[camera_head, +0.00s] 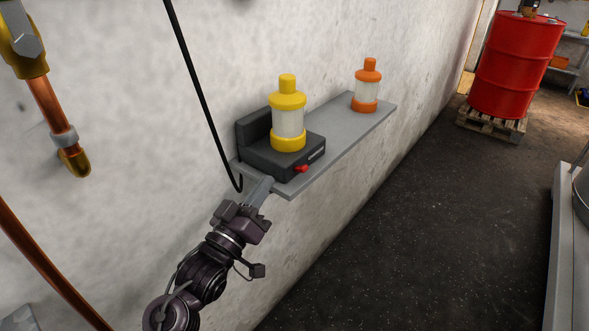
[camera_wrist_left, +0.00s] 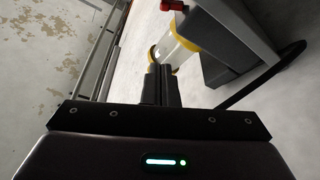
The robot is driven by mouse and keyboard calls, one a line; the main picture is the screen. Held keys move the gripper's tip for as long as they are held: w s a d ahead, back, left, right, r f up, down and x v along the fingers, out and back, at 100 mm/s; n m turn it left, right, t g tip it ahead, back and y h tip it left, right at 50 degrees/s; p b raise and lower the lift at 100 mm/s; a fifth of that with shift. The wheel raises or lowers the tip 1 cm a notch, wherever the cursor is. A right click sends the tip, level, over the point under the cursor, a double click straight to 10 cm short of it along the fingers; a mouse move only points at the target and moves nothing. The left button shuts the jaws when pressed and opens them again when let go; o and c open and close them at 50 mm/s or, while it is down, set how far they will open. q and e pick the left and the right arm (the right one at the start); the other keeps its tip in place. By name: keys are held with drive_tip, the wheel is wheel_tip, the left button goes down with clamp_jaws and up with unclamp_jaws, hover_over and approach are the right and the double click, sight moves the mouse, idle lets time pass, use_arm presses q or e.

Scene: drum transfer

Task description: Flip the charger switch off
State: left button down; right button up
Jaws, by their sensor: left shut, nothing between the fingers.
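The charger (camera_head: 257,158) is a dark block with a raised back, standing on the near end of a grey wall shelf. A yellow lantern (camera_head: 289,122) with a clear middle stands upright on it. The red switch (camera_head: 301,169) sticks out of the charger's front face. My left gripper (camera_head: 266,184) is shut and empty, just below and left of the switch, near the shelf's near edge; whether it touches the shelf is unclear. In the left wrist view the shut fingers (camera_wrist_left: 159,78) appear close to the lantern (camera_wrist_left: 172,48), with a red part (camera_wrist_left: 172,5) at the top edge. My right gripper is out of view.
The shelf (camera_head: 345,135) also carries an orange lantern (camera_head: 367,88) farther along. A black hooked rod or cable (camera_head: 203,95) hangs just left of the charger. Copper pipes (camera_head: 50,112) run along the wall at left. A red drum (camera_head: 514,65) stands on a pallet; the floor between is clear.

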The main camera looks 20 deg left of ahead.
sight(286, 167)
use_arm(q)
drive_tip(key=p+x, duration=0.2)
drive_tip(key=x, duration=0.7)
drive_tip(key=shift+w+r, duration=0.2)
drive_tip(key=f, duration=0.1)
drive_tip(key=d+f, duration=0.1)
drive_tip(key=shift+w+d+f, duration=0.1)
drive_tip(key=shift+d+f, duration=0.15)
drive_tip(key=shift+f, duration=0.1)
drive_tip(key=shift+d+f, duration=0.25)
drive_tip(key=shift+f, duration=0.3)
